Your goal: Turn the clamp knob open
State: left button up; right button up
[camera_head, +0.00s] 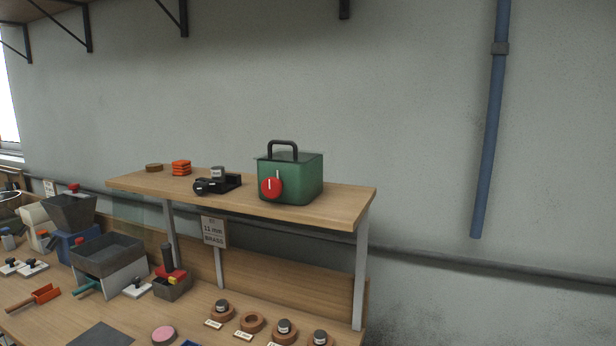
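A small black fixture (228,181) lies on the raised wooden shelf. It has a round black knob (200,187) with a pale mark at its left front, and a grey cylinder (218,172) stands at it. It looks like the clamp, but it is too small to tell how its jaws stand. To its right is a green box (305,178) with a dark top handle and a red round knob (271,188) with a white upright pointer line on its front. Neither of my grippers is in view.
A stack of orange pieces (181,168) and a brown disc (154,167) sit on the shelf's left. A sign reading "11 mm BRASS" (214,232) hangs below the shelf edge. Grey bins (109,255) and several ring holders (252,322) stand on the lower bench.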

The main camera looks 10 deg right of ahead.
aim_at(199, 187)
jog(key=i+j+z, duration=0.1)
jog(key=j+z, duration=0.65)
jog(key=j, duration=0.25)
jog(key=j+z, duration=0.4)
jog(key=j, duration=0.15)
jog(key=j+z, duration=0.35)
jog(key=j, duration=0.15)
jog(key=k, duration=0.05)
